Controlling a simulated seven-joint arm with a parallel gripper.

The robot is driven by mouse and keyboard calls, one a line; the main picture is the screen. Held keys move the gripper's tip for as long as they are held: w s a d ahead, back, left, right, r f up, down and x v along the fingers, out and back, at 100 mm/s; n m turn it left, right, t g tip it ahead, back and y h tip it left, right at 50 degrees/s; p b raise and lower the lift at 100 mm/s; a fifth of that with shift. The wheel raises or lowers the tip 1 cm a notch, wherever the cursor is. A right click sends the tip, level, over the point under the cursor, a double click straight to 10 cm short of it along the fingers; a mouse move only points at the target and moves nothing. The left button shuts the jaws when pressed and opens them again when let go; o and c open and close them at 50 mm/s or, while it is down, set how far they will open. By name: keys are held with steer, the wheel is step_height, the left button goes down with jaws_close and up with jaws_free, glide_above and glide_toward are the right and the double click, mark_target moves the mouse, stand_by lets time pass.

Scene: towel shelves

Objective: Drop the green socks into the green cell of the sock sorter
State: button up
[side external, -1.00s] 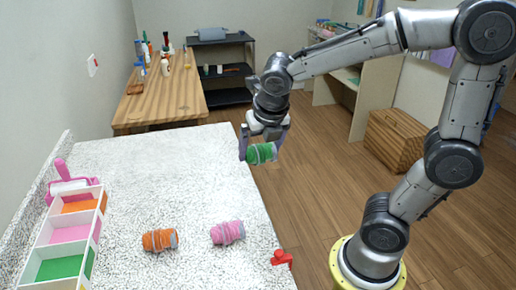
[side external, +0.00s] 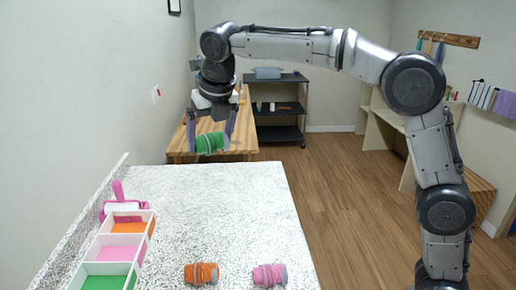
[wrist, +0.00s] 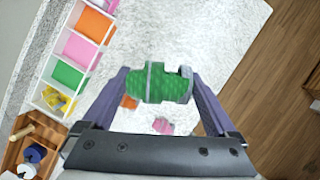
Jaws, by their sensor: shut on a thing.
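My gripper (side external: 211,143) is shut on the rolled green socks (side external: 212,142) and holds them well above the white speckled counter. In the wrist view the green socks (wrist: 160,84) lie crosswise between the two fingers. The white sock sorter (side external: 145,240) stands along the counter's left side. Its orange cell (side external: 128,227), pink cell (side external: 117,253) and green cell (side external: 104,283) line up from back to front. The green cell (wrist: 68,74) also shows in the wrist view, left of the held socks, with a cell holding something yellow (wrist: 57,101) below it.
Rolled orange socks (side external: 201,273) and pink socks (side external: 269,275) lie on the counter (side external: 215,215), right of the sorter. A pink lint roller (side external: 118,202) lies behind the sorter. The counter's middle and back are clear.

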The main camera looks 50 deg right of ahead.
steer(key=w+a+f+n+y, duration=0.1)
steer(key=w+a+f+n, duration=0.2)
steer(key=a, duration=0.8)
steer(key=w+a+f+n, duration=0.1)
steer(key=w+a+f, duration=0.25)
steer(key=a, duration=0.75)
steer(key=a+f, duration=0.5)
steer(key=f, duration=0.5)
steer(key=shift+s+f+n+y, duration=0.25)
steer(key=shift+s+n+y, duration=0.05)
steer(key=shift+y, duration=0.1)
steer(key=shift+a, duration=0.1)
steer(key=o, duration=1)
steer(key=v, duration=1.4)
steer(key=shift+s+f, duration=0.15)
